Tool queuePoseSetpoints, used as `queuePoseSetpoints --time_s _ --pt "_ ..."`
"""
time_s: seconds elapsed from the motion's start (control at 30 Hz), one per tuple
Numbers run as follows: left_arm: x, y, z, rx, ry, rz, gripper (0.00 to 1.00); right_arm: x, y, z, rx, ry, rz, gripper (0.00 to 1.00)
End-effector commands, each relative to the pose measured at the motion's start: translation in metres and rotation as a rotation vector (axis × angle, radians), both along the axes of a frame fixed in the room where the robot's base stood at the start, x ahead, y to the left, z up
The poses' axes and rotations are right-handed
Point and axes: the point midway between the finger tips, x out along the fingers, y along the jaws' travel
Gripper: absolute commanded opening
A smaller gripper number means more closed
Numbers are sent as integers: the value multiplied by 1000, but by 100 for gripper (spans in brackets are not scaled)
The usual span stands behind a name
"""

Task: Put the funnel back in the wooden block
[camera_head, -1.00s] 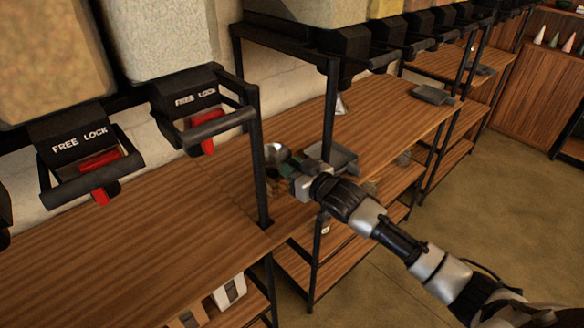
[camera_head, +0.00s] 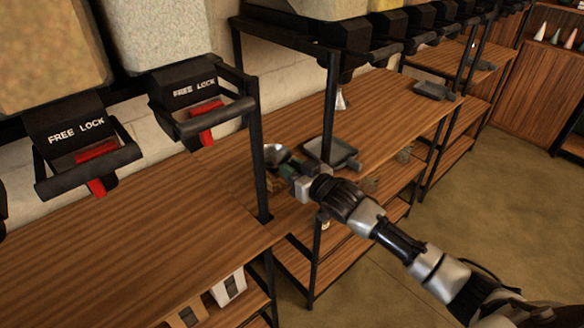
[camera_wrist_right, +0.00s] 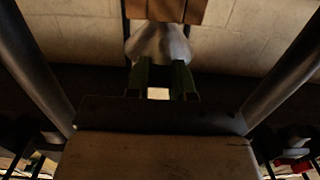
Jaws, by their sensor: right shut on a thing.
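A silver metal funnel (camera_head: 276,152) is held at the tip of my right gripper (camera_head: 289,171), above the wooden shelf and close to a black upright post. In the right wrist view the funnel (camera_wrist_right: 157,43) shows just beyond the green fingers of my right gripper (camera_wrist_right: 160,78), which are closed on its near end. A wooden piece (camera_wrist_right: 166,10), perhaps the wooden block, overlaps the funnel's far side at the top edge of that view. Whether the two touch, I cannot tell. My left gripper is not in view.
Black dispensers marked FREE LOCK, with red levers (camera_head: 97,155), hang over the wooden shelf (camera_head: 130,220) at left. Black posts (camera_head: 261,150) stand close to my right gripper. A grey tray (camera_head: 333,151) lies behind it. Another metal funnel-like piece (camera_head: 340,98) shows farther back.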

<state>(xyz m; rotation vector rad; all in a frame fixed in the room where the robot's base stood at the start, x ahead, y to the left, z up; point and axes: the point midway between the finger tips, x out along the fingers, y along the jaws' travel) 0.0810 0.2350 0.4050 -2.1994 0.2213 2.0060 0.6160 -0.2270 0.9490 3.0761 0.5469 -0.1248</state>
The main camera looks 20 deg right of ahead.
Motion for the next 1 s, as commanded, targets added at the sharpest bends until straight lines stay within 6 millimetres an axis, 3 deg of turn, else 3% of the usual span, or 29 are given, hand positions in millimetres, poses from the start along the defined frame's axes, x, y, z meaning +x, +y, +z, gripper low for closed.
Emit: queuePoseSetpoints --time_s 0.23,0.27,0.43,0.77,1.0 --pt "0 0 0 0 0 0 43 0 0 0 0 -1 0 0" --pt "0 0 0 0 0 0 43 0 0 0 0 -1 0 26" --pt "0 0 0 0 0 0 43 0 0 0 0 -1 0 52" --pt "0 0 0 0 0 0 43 -3 -1 0 0 1 0 52" --pt "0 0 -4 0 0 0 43 -38 -14 0 -2 2 0 52"
